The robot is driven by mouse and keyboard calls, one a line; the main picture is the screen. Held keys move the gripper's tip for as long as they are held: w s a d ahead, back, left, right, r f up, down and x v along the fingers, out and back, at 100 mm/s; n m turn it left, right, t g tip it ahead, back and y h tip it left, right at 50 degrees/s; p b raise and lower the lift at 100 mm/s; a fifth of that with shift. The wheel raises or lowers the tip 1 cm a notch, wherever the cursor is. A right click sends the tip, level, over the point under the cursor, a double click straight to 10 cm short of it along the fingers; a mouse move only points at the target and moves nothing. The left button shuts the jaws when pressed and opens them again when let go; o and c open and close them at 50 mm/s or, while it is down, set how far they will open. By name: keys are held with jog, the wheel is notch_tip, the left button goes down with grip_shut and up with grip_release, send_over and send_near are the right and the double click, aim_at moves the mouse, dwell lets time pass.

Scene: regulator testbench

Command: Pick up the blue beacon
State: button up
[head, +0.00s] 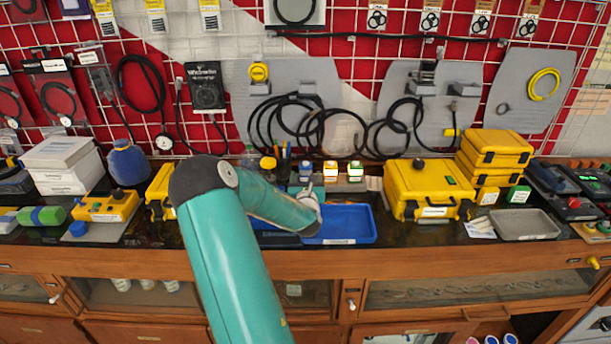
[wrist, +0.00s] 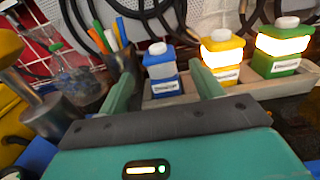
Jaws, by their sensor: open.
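In the head view the blue beacon (head: 305,171) is small, at the back of the bench. My gripper (wrist: 166,84) is open and empty, its two green fingers on either side of the beacon in the wrist view. The beacon appears beyond the fingertips; the exact gap is unclear. In the head view my arm hides most of the gripper (head: 308,198).
A yellow beacon (wrist: 222,55) and a green beacon (wrist: 283,48) stand right of the blue one. A pen cup (wrist: 124,70) is close on its left. A blue tray (head: 350,238) lies in front. Yellow cases (head: 428,188) stand to the right. Cables hang behind.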

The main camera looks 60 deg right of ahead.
aim_at(306, 171)
jog(key=x, duration=0.5)
jog(key=shift+d, duration=0.35)
jog(key=c, duration=1.1)
jog(key=shift+r, duration=0.1)
jog(key=shift+c, duration=0.2)
